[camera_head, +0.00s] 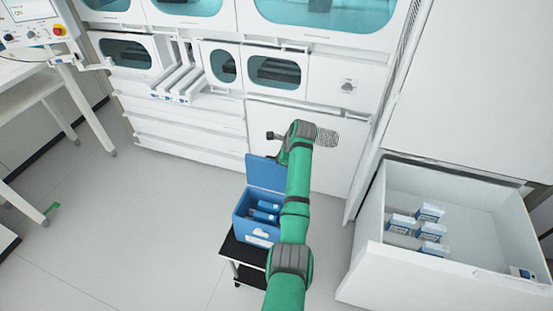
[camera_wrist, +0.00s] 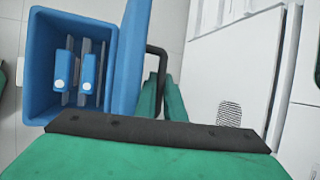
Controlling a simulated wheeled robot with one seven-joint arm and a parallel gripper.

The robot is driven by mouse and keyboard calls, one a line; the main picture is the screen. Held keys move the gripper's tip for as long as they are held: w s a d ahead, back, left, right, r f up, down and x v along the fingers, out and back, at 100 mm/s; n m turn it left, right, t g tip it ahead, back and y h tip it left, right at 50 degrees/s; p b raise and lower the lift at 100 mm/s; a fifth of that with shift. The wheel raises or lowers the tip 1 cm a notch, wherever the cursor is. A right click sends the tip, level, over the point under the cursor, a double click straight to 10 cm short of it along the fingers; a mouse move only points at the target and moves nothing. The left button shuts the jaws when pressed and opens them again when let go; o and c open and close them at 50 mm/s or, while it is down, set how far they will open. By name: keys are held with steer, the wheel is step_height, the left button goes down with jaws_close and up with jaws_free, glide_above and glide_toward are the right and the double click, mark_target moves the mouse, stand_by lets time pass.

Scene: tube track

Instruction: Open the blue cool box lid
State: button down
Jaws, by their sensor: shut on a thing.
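The blue cool box (camera_head: 258,232) stands on a small black cart, and its inside shows. Its lid (camera_head: 267,172) is raised about upright at the back of the box. In the wrist view, the open box (camera_wrist: 40,70) is at the left with blue-and-grey packs inside, and the lid (camera_wrist: 130,60) is seen nearly edge-on. A black handle (camera_wrist: 157,48) sticks out from the lid's outer side. My gripper (camera_wrist: 163,92) is beside the lid, its green fingers shut on the handle. In the head view my arm hides the fingertips.
The black cart (camera_head: 238,250) is under the box. An open white drawer (camera_head: 365,235) with several small boxes is at the right. White cabinets (camera_head: 190,130) stand close behind the lid.

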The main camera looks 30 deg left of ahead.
steer(key=shift+s+d+f, duration=0.1)
steer(key=shift+s+f, duration=0.25)
steer(key=shift+f, duration=0.25)
steer(key=c, duration=2.1)
jaws_free()
steer(key=shift+a, duration=0.2)
steer(key=shift+w+r, duration=0.1)
steer(key=shift+r, duration=0.15)
steer(key=w+d+r, duration=0.1)
steer(key=r, duration=0.3)
steer(key=w+d+r, duration=0.1)
steer(key=r, duration=0.3)
steer(key=w+d+r, duration=0.1)
steer(key=d+r, duration=0.1)
steer(key=r, duration=0.2)
steer(key=shift+w+d, duration=0.1)
steer(key=shift+w, duration=0.2)
